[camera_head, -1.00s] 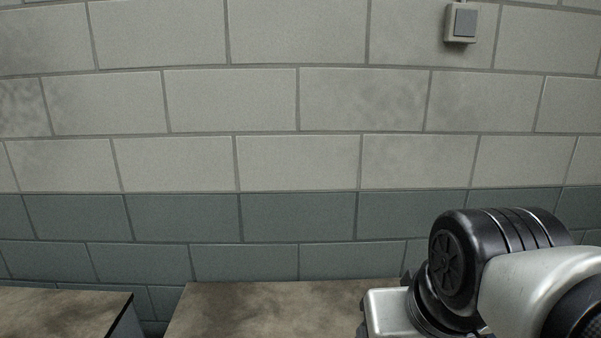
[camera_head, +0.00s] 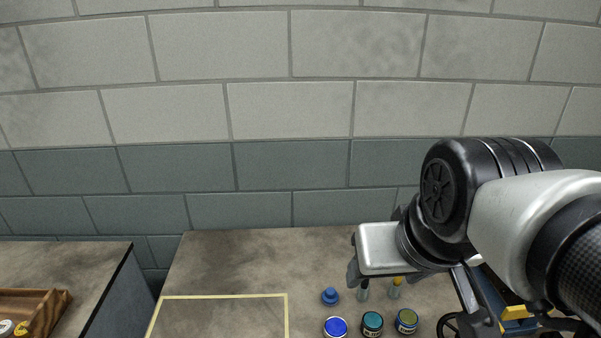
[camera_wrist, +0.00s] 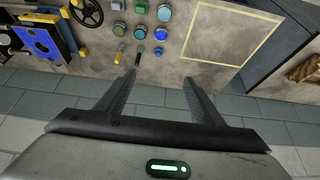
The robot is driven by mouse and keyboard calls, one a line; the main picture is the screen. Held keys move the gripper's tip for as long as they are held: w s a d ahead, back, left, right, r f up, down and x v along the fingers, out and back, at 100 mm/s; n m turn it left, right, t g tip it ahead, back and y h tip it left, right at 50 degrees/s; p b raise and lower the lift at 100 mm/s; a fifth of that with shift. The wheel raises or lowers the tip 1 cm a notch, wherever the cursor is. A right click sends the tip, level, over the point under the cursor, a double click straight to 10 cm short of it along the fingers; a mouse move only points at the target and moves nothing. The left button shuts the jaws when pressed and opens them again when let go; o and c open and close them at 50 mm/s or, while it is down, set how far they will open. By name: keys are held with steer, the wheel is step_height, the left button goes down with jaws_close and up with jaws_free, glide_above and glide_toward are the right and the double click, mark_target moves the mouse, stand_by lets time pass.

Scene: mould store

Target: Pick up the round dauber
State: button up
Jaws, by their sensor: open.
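A small blue knob-shaped piece with a round foot (camera_head: 330,297) stands on the bench; it looks most like the round dauber, though I cannot be certain. It also shows in the wrist view (camera_wrist: 158,51), just beyond my fingertips. Beside it are two slim tools, one dark-handled (camera_head: 363,291) and one yellow-handled (camera_head: 395,288); they also show in the wrist view, dark (camera_wrist: 139,60) and yellow (camera_wrist: 120,53). My gripper (camera_wrist: 159,79) is open and empty, its fingers apart. In the head view my arm hides part of the bench's right side.
Several round jars, among them blue (camera_head: 335,327), teal (camera_head: 372,323) and olive-topped (camera_head: 406,321), stand in front of the tools. A yellow outline (camera_head: 220,297) marks clear bench to the left. A handwheel (camera_wrist: 88,12) and blue equipment (camera_wrist: 37,40) stand at one side. A block wall rises behind.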

steer(key=shift+o, duration=0.5)
steer(key=shift+w, duration=0.1)
steer(key=n+g+h+b, duration=0.1)
steer(key=n+h+b, duration=0.1)
steer(key=n+b, duration=2.25)
glide_above(331, 291)
steer(key=s+a+p, duration=0.1)
steer(key=s+p, duration=0.1)
steer(key=p, duration=0.4)
step_height(331, 291, down, 44)
steer(key=n, duration=0.6)
steer(key=shift+s+r, duration=0.1)
steer(key=shift+s, duration=0.05)
steer(key=shift+b+x, duration=0.5)
steer(key=shift+x, duration=2.65)
